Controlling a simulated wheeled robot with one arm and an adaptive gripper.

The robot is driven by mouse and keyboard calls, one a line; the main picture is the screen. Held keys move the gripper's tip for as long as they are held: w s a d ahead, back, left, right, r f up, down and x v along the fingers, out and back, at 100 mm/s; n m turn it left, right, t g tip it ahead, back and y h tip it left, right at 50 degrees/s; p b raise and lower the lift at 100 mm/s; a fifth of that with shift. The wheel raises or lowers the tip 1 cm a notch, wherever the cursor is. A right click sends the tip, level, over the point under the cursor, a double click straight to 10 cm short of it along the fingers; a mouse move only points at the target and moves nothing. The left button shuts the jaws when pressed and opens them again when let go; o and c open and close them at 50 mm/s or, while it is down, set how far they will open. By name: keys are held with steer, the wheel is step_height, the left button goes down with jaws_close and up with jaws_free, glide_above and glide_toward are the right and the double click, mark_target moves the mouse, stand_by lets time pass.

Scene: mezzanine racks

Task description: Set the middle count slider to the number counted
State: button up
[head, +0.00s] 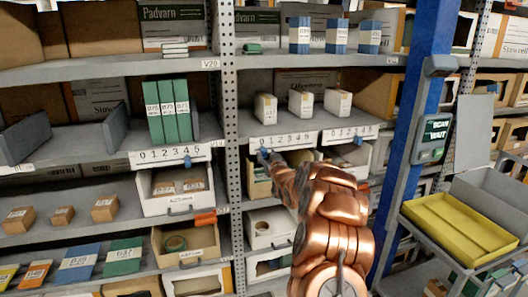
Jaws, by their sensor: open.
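The middle count strip (290,140), a white scale numbered 0 to 5, runs along the shelf edge right of the perforated post. A blue slider (264,154) sits just below its left end, near the low numbers; its exact number is too small to tell. My gripper (271,164) is open and close to this slider, at the far end of my copper arm. Contact cannot be told, and the arm partly hides the fingers. Three white boxes (265,107) stand on the shelf above the strip.
Another numbered strip (170,156) lies left of the post, and one (350,133) to the right with a blue slider (358,139). A blue upright (408,130) and yellow tray (462,228) stand right.

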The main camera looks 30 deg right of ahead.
mark_target(265, 154)
steer(key=shift+p+x, duration=0.65)
steer(key=shift+x, duration=1.25)
steer(key=shift+f, duration=0.1)
steer(key=shift+c, duration=0.3)
jaws_close()
